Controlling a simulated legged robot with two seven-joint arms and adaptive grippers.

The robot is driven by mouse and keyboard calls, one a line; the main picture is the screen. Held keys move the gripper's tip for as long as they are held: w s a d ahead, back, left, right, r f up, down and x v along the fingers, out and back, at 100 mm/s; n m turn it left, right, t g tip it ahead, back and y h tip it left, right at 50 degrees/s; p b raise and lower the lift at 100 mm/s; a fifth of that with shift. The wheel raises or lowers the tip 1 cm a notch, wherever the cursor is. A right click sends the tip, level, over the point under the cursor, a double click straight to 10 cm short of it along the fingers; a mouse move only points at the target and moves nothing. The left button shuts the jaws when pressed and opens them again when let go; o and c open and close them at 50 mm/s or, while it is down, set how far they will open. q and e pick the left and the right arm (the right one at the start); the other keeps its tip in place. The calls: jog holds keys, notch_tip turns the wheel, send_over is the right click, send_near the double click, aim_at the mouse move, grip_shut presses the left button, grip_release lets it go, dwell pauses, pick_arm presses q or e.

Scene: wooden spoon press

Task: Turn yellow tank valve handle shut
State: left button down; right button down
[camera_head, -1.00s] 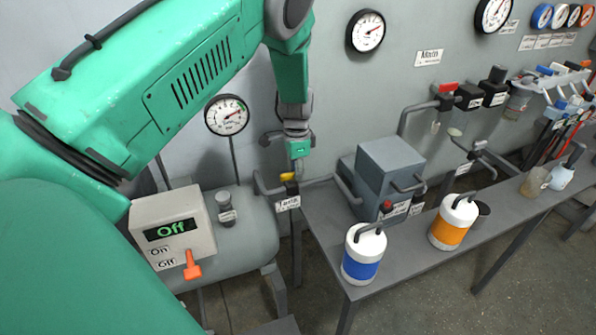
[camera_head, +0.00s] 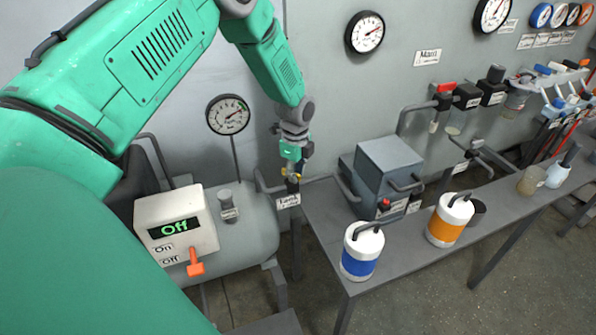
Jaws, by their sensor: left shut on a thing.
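The yellow tank valve handle (camera_head: 289,171) sits on a dark valve above the white "Tank" label (camera_head: 288,201), left of the grey box on the bench. Only a small part of the handle shows. My left gripper (camera_head: 295,168) reaches down from above and is shut on the handle, hiding most of it. The fingertips are small and partly hidden in this view. My right gripper is not in view.
A control box (camera_head: 176,226) reading "Off" stands on the grey tank (camera_head: 250,238) at left. The bench (camera_head: 400,255) carries a grey box (camera_head: 388,165), a blue-banded bottle (camera_head: 361,252) and an orange-banded bottle (camera_head: 449,220). Gauges (camera_head: 228,114) hang on the wall.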

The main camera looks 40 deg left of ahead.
pick_arm(q)
jog(key=shift+s+a+f+m+p, duration=0.15)
jog(key=shift+s+m, duration=0.1)
jog(key=shift+m, duration=0.7)
jog(key=shift+s+a+f+m+p, duration=0.1)
jog(key=shift+s+m+p, duration=0.1)
jog(key=shift+m, duration=0.75)
jog(key=shift+r, duration=0.1)
jog(key=shift+w, duration=0.1)
jog(key=c, duration=1.6)
grip_release()
jog(key=shift+w+a, duration=0.15)
jog(key=shift+a, duration=0.1)
jog(key=shift+a+r, duration=0.2)
jog(key=shift+r, duration=5.55)
jog(key=shift+w, duration=0.1)
